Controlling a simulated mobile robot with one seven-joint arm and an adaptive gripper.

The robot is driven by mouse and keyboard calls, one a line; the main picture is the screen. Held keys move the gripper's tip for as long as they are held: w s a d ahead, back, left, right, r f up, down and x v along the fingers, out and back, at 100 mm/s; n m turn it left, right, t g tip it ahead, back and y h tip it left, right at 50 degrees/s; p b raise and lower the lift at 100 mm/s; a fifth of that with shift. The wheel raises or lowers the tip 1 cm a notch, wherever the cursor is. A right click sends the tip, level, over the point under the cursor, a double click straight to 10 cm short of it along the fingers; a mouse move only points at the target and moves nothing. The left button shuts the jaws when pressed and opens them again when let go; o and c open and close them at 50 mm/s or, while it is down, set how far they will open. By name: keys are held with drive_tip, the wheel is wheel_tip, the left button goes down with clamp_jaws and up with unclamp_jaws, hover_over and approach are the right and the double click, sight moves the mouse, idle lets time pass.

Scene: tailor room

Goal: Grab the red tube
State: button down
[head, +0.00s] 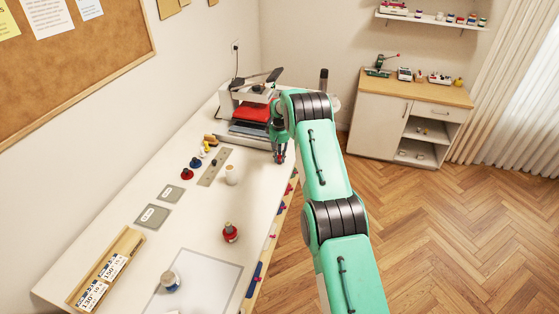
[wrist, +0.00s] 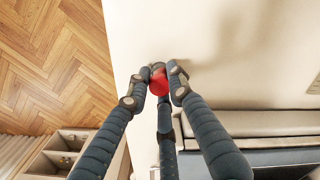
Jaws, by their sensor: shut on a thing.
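The red tube (wrist: 159,82) shows in the wrist view, end-on or nearly so, between the fingertips of my gripper (wrist: 160,73). The dark fingers are closed around it, and they hide part of it. In the head view my gripper (head: 279,154) points down over the far right part of the white table, close to its right edge and just in front of the heat press.
The heat press (head: 250,111) stands right behind my gripper and shows at lower right in the wrist view. A white spool (head: 232,175), a red-based bottle (head: 230,232) and a wooden box (head: 131,241) stand on the table (head: 205,220). Floor lies open right.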

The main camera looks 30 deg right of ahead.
sight(280, 156)
drive_tip(key=shift+r, duration=0.15)
drive_tip(key=shift+r, duration=1.65)
drive_tip(key=s+a, duration=0.1)
drive_tip(key=s, duration=0.4)
drive_tip(key=s+a+r, duration=0.1)
drive_tip(key=s+a, duration=0.1)
drive_tip(key=s, duration=0.3)
drive_tip(key=s+a, duration=0.2)
drive_tip(key=s, duration=0.3)
drive_tip(key=shift+r+b, duration=0.25)
drive_tip(key=shift+b, duration=0.05)
drive_tip(key=shift+a, duration=0.15)
